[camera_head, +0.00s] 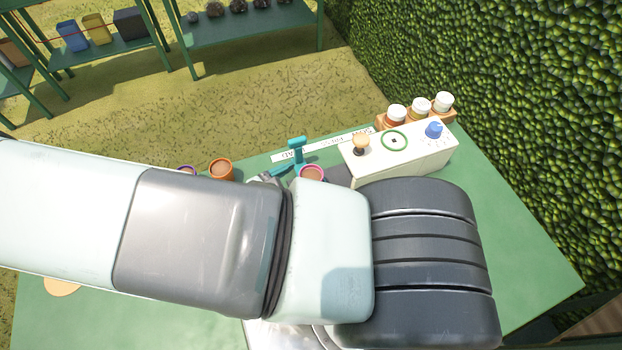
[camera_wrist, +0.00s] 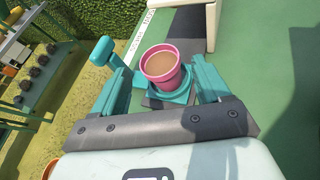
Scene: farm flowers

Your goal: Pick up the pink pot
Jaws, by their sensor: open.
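The pink pot (camera_wrist: 161,66), filled with brown soil, stands upright on a teal base (camera_wrist: 175,99) in the wrist view. In the head view only the rim and top of the pink pot (camera_head: 312,173) show beyond my wrist. My gripper (camera_wrist: 162,76) is open, with one teal finger to the left of the pot and the other to the right. I cannot tell whether either finger touches it.
A teal lever (camera_head: 297,149) rises close beside the pot. An orange pot (camera_head: 221,169) and a purple-rimmed pot (camera_head: 187,169) stand to the left. A cream box (camera_head: 405,158) with knobs stands right, with white-lidded jars (camera_head: 420,106) behind. The green table (camera_head: 530,255) is clear at right.

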